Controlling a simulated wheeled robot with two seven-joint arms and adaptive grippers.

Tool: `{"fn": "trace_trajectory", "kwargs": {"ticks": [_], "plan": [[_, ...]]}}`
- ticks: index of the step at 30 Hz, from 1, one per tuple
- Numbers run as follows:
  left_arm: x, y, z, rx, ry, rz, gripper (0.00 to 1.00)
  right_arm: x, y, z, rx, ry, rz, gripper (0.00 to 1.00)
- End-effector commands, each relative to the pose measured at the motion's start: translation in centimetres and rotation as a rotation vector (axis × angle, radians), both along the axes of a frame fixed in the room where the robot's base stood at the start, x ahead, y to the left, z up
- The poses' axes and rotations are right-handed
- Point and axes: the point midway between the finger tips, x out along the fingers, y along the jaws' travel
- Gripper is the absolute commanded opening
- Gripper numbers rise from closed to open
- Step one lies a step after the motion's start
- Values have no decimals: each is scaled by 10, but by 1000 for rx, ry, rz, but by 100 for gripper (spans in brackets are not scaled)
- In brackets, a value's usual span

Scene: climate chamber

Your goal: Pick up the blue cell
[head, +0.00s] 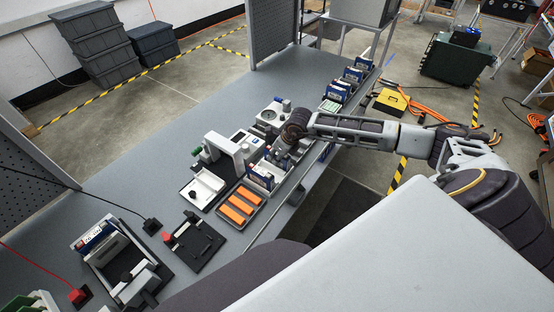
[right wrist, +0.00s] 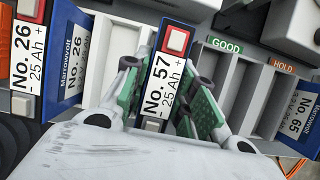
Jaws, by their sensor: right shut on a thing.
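In the right wrist view my right gripper (right wrist: 158,92) has its green-padded fingers closed on both sides of a cell marked No. 57 (right wrist: 163,75). This cell has a white top label, a red terminal and dark blue edges; its lower body is hidden. In the head view the right gripper (head: 281,152) is over the bench's front edge, just above a rack with blue-and-white cells (head: 262,172). The held cell cannot be made out clearly there. My left gripper is not in view.
In the head view a tray of orange blocks (head: 221,213) and a white press-like device (head: 222,150) stand close by. The back-left bench (head: 150,150) is clear.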

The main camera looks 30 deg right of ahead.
Motion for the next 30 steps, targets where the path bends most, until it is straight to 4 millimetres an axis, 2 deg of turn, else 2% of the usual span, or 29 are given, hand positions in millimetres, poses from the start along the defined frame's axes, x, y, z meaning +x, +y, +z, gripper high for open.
{"fn": "trace_trajectory", "kwargs": {"ticks": [1,3,19,23,30], "plan": [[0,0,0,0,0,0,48,0,0,0,0,0,0,8],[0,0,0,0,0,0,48,0,0,0,0,0,0,0],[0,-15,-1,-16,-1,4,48,1,0,6,1,-4,0,0],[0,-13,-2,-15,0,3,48,2,0,16,0,-5,-1,0],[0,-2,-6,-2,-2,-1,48,2,0,47,0,-6,0,0]]}}
